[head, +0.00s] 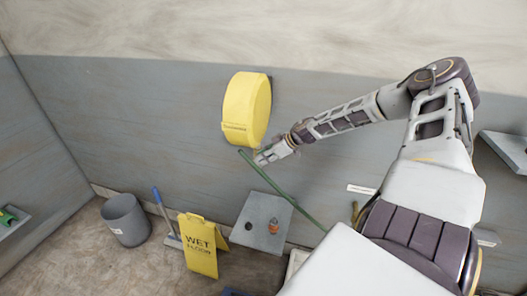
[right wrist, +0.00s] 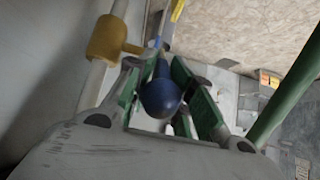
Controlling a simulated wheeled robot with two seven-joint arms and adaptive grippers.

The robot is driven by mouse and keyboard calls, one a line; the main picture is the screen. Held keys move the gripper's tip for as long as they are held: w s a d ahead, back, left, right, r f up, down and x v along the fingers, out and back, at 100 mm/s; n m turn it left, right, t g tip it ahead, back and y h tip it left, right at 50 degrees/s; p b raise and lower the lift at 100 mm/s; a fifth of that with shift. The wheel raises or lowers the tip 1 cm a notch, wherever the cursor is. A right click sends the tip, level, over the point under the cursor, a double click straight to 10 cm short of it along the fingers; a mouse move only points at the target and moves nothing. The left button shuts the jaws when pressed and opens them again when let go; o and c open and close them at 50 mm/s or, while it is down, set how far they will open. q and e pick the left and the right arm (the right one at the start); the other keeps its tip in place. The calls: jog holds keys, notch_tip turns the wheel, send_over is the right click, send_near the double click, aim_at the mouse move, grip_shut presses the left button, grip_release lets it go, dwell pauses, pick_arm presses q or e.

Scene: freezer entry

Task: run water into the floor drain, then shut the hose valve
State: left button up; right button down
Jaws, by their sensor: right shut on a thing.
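My right gripper (head: 262,157) is at the wall just below the yellow hose reel (head: 246,108). In the right wrist view its green-padded fingers are shut around a rounded blue knob (right wrist: 160,96), which looks like the valve handle. A brass-coloured fitting (right wrist: 105,40) on a pale pipe is beside it. The green hose (head: 282,190) slants down to the right from near the gripper and also crosses the right wrist view (right wrist: 285,100). A grey plate (head: 266,207) with a dark hole lies low by the wall; I cannot tell if it is the drain. No water shows.
A yellow wet-floor sign (head: 201,255), a blue-handled floor tool (head: 163,212) and a grey bin (head: 125,219) stand on the floor at left. A small orange item (head: 273,227) is on the grey plate. A shelf (head: 12,224) is at far left.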

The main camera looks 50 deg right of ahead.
jog(key=shift+w+r, duration=0.25)
dwell(0.4)
jog(key=c, duration=1.4)
grip_release()
jog(key=shift+s, duration=0.1)
jog(key=shift+c, duration=0.2)
jog(key=shift+s, duration=0.1)
jog(key=shift+s+r, duration=0.1)
jog(key=shift+r, duration=0.05)
jog(key=v, duration=1.1)
jog(key=shift+s+d+r, duration=0.15)
jog(key=shift+d+r, duration=0.05)
jog(key=shift+r, duration=0.05)
